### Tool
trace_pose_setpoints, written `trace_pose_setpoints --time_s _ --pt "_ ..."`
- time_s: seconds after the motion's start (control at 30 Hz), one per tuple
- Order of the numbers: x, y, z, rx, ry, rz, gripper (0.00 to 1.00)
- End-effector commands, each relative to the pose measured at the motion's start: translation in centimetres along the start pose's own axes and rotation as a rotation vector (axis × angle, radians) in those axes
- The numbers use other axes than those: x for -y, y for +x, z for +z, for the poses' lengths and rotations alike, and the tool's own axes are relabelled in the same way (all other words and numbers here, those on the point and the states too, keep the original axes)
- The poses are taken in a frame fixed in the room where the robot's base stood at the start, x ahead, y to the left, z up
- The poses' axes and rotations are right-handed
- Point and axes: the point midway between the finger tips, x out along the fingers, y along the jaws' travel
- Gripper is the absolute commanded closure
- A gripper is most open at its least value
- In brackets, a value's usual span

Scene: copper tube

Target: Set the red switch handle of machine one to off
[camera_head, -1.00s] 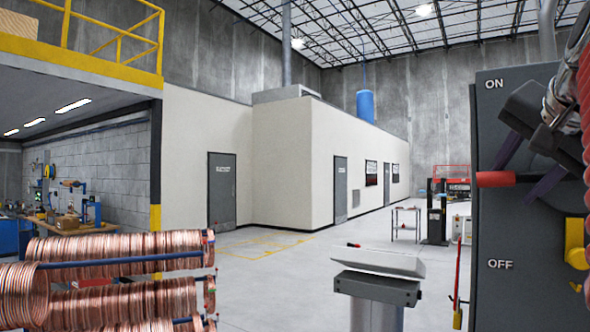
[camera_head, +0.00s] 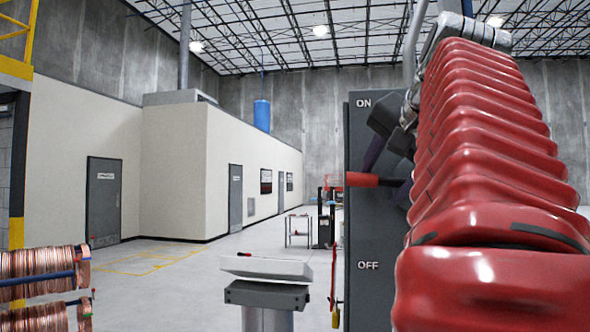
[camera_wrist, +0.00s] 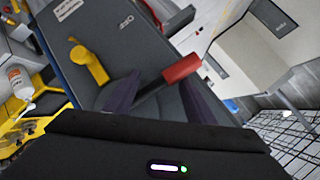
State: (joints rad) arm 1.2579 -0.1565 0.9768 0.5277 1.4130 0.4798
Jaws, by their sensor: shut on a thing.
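The red switch handle (camera_head: 375,180) sticks out leftward on the dark grey switch panel (camera_head: 366,225), about midway between the ON label (camera_head: 363,103) above and the OFF label (camera_head: 368,265) below. It also shows in the wrist view as a red grip (camera_wrist: 182,67) on a dark lever. My gripper (camera_wrist: 157,88) has its purple fingers on both sides of the lever, behind the red grip, and is shut on it. In the head view my red arm hides the right part of the panel and much of my gripper.
A yellow handle (camera_wrist: 88,60) sits beside the lever on the panel in the wrist view. A grey pedestal (camera_head: 266,290) stands left of the panel in the head view. Copper coils (camera_head: 40,263) are at the lower left. Open floor (camera_head: 190,270) lies between.

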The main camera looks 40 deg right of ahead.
Motion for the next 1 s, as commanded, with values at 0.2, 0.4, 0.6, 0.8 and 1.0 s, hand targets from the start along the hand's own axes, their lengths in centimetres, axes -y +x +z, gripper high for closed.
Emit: trace_pose_setpoints --time_s 0.2,0.4,0.6,0.8,1.0 --pt "-0.3 -1.6 0.1 -0.009 -0.008 0.0 0.61" --pt "-0.9 -2.4 0.2 -0.006 -0.006 0.001 0.61" --pt "-1.4 -3.0 0.2 -0.003 -0.003 0.002 0.61" --pt "-1.9 -3.8 0.3 -0.001 -0.003 0.002 0.61" --pt "-2.5 -4.6 0.3 0.0 -0.001 0.002 0.61"
